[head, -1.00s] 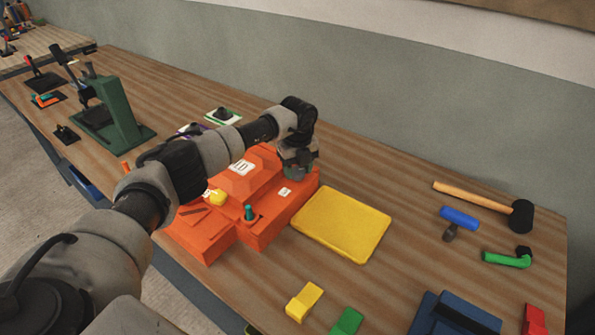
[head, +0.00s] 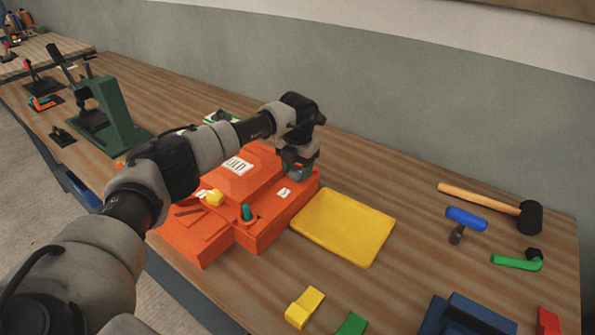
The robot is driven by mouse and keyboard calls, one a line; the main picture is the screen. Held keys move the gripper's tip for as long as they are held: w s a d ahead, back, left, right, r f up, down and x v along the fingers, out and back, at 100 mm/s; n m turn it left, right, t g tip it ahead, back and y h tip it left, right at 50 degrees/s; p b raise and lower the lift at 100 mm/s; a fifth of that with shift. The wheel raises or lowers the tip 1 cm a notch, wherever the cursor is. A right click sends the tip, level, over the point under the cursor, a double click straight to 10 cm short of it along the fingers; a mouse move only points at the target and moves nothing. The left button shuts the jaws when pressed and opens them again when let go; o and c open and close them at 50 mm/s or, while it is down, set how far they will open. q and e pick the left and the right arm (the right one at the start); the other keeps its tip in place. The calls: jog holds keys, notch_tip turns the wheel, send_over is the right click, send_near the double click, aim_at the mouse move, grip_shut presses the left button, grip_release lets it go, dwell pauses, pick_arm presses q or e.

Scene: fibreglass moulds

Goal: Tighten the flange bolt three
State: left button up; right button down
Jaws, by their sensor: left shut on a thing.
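The orange mould (head: 205,238) sits on the wooden bench, with a large white label (head: 237,166) on its raised middle. A teal bolt (head: 247,212) stands upright on its front flange, and a yellow piece (head: 212,198) sits to the left of it. A small white tag (head: 284,193), too small to read surely, lies on the right flange. My left gripper (head: 297,172) points down at the mould's back right corner, just behind that tag. It is shut on what appears to be a flange bolt, which its jaws hide. My right gripper is out of view.
A yellow tray (head: 343,226) lies right of the mould. A mallet (head: 490,203), a blue-handled tool (head: 466,218) and a green tool (head: 517,263) lie further right. A green press (head: 118,118) stands at the left. Yellow (head: 304,307) and green blocks lie in front.

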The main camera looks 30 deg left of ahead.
pick_arm(q)
jog(key=m+b, duration=0.1)
jog(key=m, duration=0.3)
jog(key=shift+m, duration=0.3)
jog(key=m+b, duration=0.1)
jog(key=m, duration=0.3)
jog(key=shift+m, duration=0.3)
jog(key=m+b, duration=0.1)
jog(key=m, duration=0.3)
jog(key=shift+m, duration=0.3)
jog(key=m+b, duration=0.1)
jog(key=m, duration=0.3)
jog(key=shift+r, duration=0.1)
jog(key=m, duration=0.9)
jog(key=shift+m+b, duration=0.3)
jog(key=shift+b, duration=0.1)
jog(key=m, duration=0.4)
jog(key=shift+r+m, duration=0.1)
jog(key=shift+m, duration=2.4)
jog(key=shift+b, duration=0.3)
